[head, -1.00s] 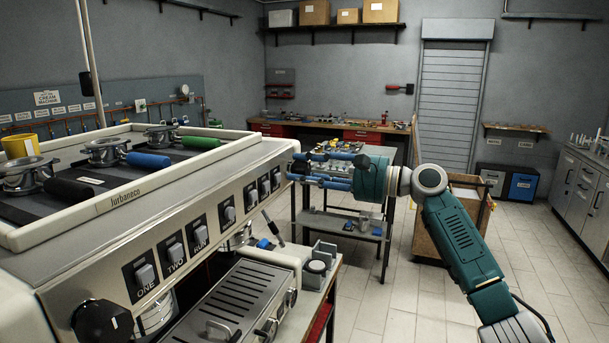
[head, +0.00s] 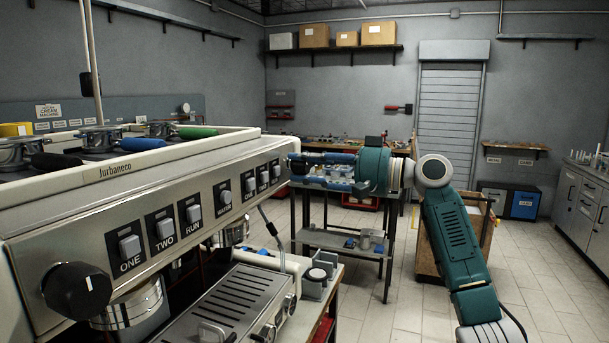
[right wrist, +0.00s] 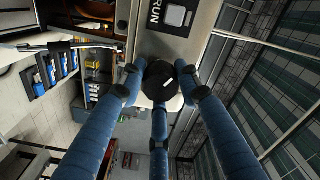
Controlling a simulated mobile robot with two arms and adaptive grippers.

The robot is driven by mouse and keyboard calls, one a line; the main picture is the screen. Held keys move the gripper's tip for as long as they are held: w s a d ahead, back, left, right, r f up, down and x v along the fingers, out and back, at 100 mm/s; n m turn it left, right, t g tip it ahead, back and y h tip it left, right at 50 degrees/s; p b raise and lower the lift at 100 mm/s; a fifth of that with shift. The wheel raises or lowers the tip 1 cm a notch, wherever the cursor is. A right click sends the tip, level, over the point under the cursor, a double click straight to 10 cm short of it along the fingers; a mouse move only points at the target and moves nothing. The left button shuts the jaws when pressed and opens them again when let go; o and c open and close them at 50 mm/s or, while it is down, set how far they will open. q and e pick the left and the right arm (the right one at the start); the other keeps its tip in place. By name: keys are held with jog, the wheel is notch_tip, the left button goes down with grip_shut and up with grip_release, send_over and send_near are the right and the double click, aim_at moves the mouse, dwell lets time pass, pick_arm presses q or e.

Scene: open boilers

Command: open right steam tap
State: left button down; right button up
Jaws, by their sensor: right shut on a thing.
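The right steam tap is a black round knob with a white mark (right wrist: 162,82), at the right end of the coffee machine's front panel. In the right wrist view the three blue fingers of my right gripper (right wrist: 155,92) are closed around it. In the head view my right gripper (head: 300,166) reaches in from the right to the panel's end, and its fingers mostly hide the knob. The left steam tap (head: 77,289) is a similar black knob with a white mark at the panel's near left. My left gripper is not in view.
The coffee machine (head: 130,190) fills the left, with switches along its panel and a steam wand (head: 270,228) below. A drip tray (head: 228,305) juts out under it. A metal side table (head: 335,240) stands behind my right gripper.

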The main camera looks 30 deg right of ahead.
jog(key=n+b, duration=0.1)
jog(key=n, duration=0.2)
jog(key=shift+f+n+b, duration=0.15)
jog(key=shift+n+b, duration=0.15)
jog(key=shift+b, duration=0.05)
jog(key=shift+n+b, duration=0.65)
jog(key=shift+n, duration=1.05)
jog(key=o, duration=1.1)
jog(key=shift+s+d, duration=0.1)
jog(key=shift+d, duration=0.05)
jog(key=v, duration=1.1)
jog(key=shift+s+d, duration=0.2)
jog(key=shift+s, duration=0.1)
